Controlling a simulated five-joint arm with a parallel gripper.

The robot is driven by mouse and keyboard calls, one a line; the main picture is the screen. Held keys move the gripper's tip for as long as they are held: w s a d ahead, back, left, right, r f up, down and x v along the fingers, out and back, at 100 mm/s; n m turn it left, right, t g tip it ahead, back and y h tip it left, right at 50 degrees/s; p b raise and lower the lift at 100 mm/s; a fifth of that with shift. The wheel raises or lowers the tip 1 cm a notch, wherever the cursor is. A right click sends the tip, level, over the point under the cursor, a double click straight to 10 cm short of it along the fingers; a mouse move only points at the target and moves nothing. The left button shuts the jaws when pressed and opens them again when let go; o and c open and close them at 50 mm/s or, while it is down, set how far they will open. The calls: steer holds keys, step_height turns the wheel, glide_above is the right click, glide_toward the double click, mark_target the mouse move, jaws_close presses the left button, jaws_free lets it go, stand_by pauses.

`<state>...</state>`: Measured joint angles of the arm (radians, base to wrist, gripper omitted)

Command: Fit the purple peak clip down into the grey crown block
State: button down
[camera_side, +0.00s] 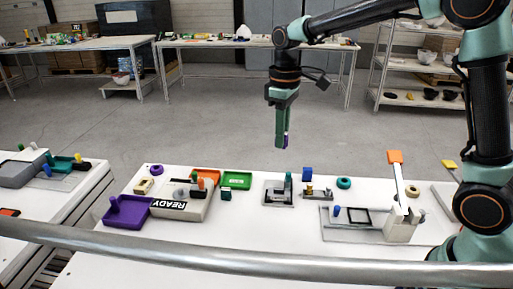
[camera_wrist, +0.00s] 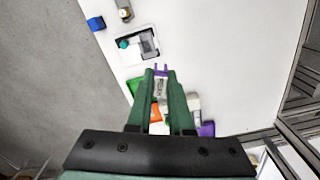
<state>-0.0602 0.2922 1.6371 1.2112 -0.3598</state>
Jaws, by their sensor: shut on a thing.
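My gripper (camera_side: 283,143) is high above the far edge of the white table, pointing down. It is shut on the purple peak clip (camera_side: 287,141), which shows as a thin purple strip between the green fingers. In the wrist view, two purple prongs of the clip (camera_wrist: 161,70) stick out past the fingertips (camera_wrist: 161,85); the rest is hidden. A grey block with a dark recess and a green upright piece (camera_side: 279,190), which looks like the crown block, stands on the table below the gripper, well apart from the clip. It also shows in the wrist view (camera_wrist: 137,47).
A clear-based fixture with an orange-topped lever (camera_side: 395,157) stands farther right.

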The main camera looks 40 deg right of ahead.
mark_target(248, 198)
steer(key=s+d+f+m, duration=0.25)
steer(key=s+m, duration=0.25)
steer(key=s, duration=0.4)
steer(key=w+n, duration=0.1)
steer(key=w, duration=0.1)
steer(key=w+a+r+n, duration=0.1)
steer(key=w+n, duration=0.1)
steer(key=w, duration=0.1)
steer(key=w+a+r+n, duration=0.1)
steer(key=w, duration=0.2)
steer(key=shift+a+r, duration=0.1)
steer(key=w+a+n, duration=0.4)
steer(key=w+n, duration=0.2)
steer(key=w, duration=0.3)
steer(key=shift+w+a, duration=0.15)
steer(key=shift+w, duration=0.05)
step_height(248, 198, down, 20)
steer(key=shift+r, duration=0.25)
steer(key=shift+f, duration=0.2)
steer(key=c, duration=0.8)
jaws_free()
